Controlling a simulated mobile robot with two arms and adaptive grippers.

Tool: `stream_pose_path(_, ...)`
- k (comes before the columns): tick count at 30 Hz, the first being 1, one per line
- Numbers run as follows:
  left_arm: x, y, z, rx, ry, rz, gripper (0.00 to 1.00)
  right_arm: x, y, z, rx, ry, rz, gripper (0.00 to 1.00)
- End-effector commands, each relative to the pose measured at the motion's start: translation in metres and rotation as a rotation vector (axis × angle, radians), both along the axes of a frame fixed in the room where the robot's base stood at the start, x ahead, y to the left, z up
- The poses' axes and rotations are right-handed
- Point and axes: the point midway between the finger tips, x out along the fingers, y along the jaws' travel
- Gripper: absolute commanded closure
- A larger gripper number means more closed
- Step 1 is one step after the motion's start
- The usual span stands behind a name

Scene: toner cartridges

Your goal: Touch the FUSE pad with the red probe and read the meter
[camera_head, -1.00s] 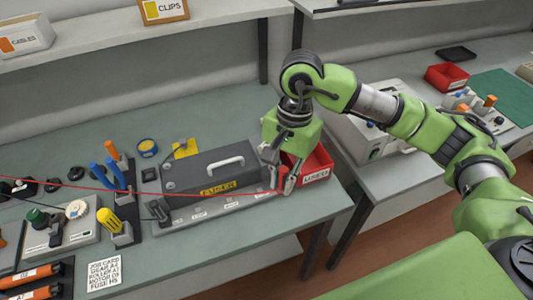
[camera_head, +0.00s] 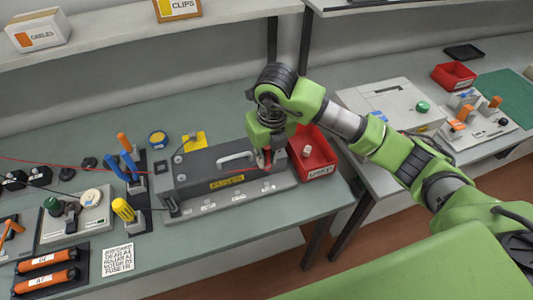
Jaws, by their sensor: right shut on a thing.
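My right gripper (camera_head: 268,158) is shut on the red probe (camera_head: 266,163), at the right end of the grey fuser unit (camera_head: 205,170). A thin red lead (camera_head: 75,164) runs from there to the left edge of the view. The fuser's base strip (camera_head: 222,203) carries several small white labels, too small to read, so I cannot tell which pad is FUSE. The probe tip is partly hidden by the fingers, and I cannot tell whether it touches anything. No meter display can be made out. My left gripper is not in view.
A red bin (camera_head: 322,170) with a small pale part stands just right of the gripper. Upright tools (camera_head: 125,165), a grey fixture (camera_head: 80,217) and a job card (camera_head: 118,259) lie to the left. A gap separates this bench from the right one.

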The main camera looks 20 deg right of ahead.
Motion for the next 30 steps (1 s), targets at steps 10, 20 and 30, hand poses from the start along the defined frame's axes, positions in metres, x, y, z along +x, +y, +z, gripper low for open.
stream_pose_path(10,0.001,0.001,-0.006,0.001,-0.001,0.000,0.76,0.002,0.000,-0.012,0.000,0.001,-0.084,1.00)
stream_pose_path(20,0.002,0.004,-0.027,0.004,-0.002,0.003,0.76,0.002,0.000,-0.046,0.001,0.001,-0.083,1.00)
stream_pose_path(30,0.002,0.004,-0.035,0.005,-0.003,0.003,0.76,0.002,0.000,-0.060,0.001,0.000,-0.081,1.00)
